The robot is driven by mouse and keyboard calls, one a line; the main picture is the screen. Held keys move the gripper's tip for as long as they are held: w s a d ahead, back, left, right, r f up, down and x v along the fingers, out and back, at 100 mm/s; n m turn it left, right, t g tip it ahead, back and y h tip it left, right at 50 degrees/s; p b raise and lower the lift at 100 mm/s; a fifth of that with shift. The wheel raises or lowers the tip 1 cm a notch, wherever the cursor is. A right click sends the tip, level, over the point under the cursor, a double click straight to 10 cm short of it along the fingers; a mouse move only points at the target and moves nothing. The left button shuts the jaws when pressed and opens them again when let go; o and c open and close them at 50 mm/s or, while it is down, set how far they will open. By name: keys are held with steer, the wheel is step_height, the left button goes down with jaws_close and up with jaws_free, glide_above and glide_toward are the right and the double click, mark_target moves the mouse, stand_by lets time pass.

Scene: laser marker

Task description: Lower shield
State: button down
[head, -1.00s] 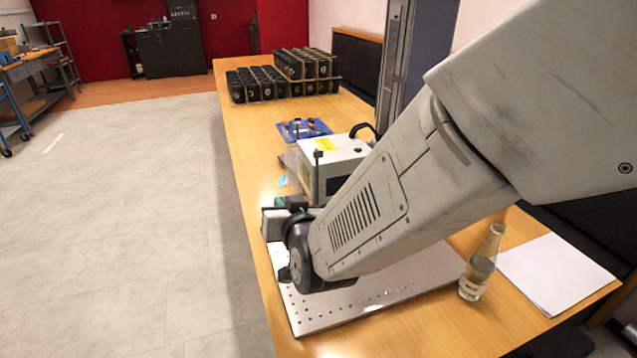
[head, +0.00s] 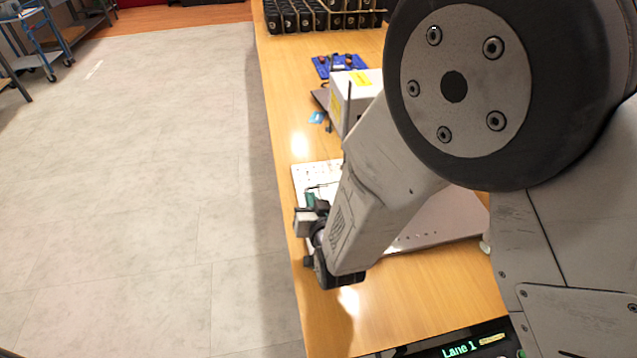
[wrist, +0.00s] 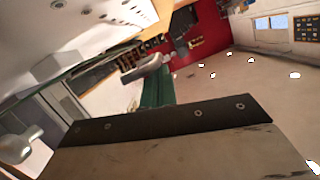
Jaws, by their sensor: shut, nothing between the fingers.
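The laser marker (head: 356,92), a white box with a yellow label, stands on the table in the head view. My arm covers most of its front, and I cannot make out its shield there. My gripper (head: 311,197) is shut and empty, low over the near-left part of the perforated plate. In the wrist view my gripper's green finger (wrist: 158,90) points up the picture. A pale grey fitting (wrist: 148,68) is close beside its tip; contact is unclear. A thin, glassy green edge (wrist: 42,84) runs at left, possibly the shield.
The perforated white plate (head: 432,222) lies on the wooden table (head: 290,105). A blue tray (head: 336,64) and racks of black items (head: 300,18) are farther back. A "Lane 1" display (head: 470,343) is at the front.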

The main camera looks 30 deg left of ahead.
steer(key=shift+d+f, duration=0.1)
steer(key=shift+f, duration=0.2)
